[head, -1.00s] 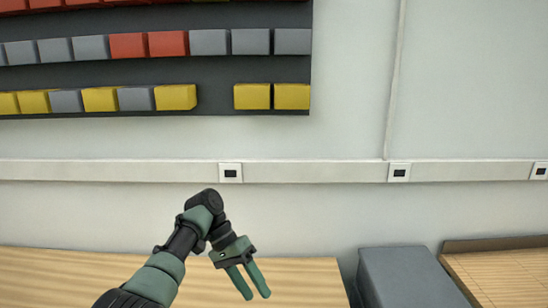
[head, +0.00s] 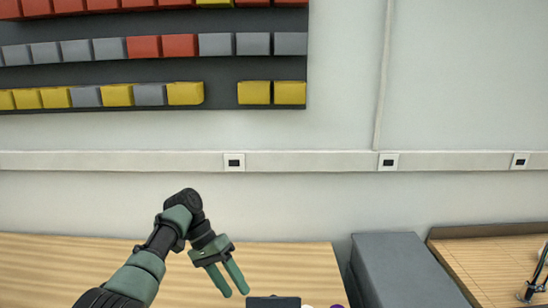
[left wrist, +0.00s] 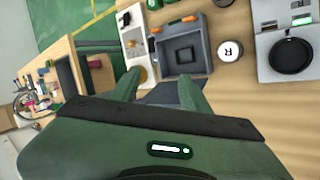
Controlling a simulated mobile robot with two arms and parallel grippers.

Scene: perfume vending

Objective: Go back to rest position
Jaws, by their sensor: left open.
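My left gripper (head: 233,283) is open and empty. In the head view it hangs in front of the wall, over the light wooden table (head: 60,262), with its fingers pointing down. In the left wrist view the two green fingers (left wrist: 160,88) are spread apart with nothing between them. My right gripper is not in any view.
A wall rack (head: 220,70) holds rows of red, grey and yellow boxes. A grey block (head: 405,270) stands beside the table. The left wrist view shows a grey tray (left wrist: 183,50), a white round item (left wrist: 230,50) and a device with a black disc (left wrist: 291,55).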

